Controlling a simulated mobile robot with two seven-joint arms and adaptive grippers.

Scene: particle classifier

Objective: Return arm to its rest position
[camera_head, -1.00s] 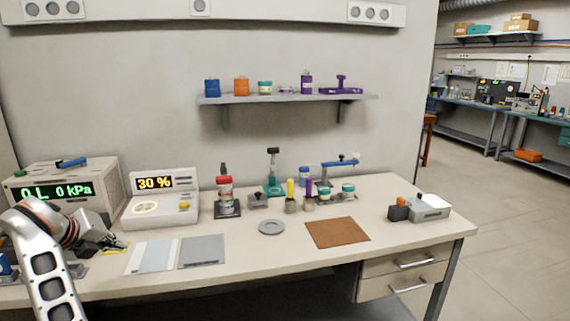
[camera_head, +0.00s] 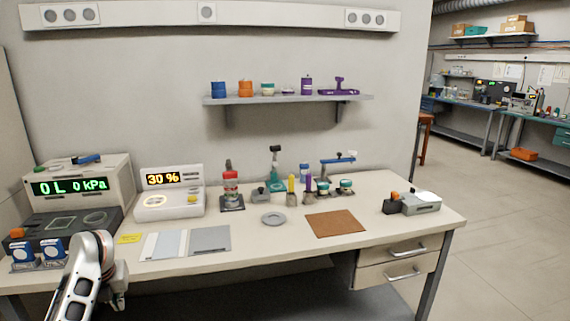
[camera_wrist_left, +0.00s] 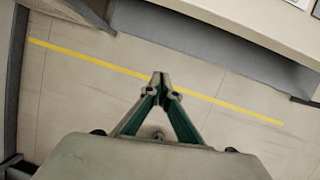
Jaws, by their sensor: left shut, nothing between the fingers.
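My left arm comes in at the lower left of the head view. Its gripper (camera_head: 119,298) hangs in front of the bench's front edge, below the bench top. In the left wrist view the left gripper (camera_wrist_left: 160,88) has its fingertips together with nothing between them. Below it there is only the floor (camera_wrist_left: 75,100) with a yellow line (camera_wrist_left: 100,62). My right gripper is in neither view.
The bench (camera_head: 290,242) stands close beyond the arm. A vacuum device (camera_head: 80,190), a 30 % display device (camera_head: 170,195), grey plates (camera_head: 210,239) and a brown mat (camera_head: 335,223) stand or lie on it. Drawers (camera_head: 400,262) are at the right.

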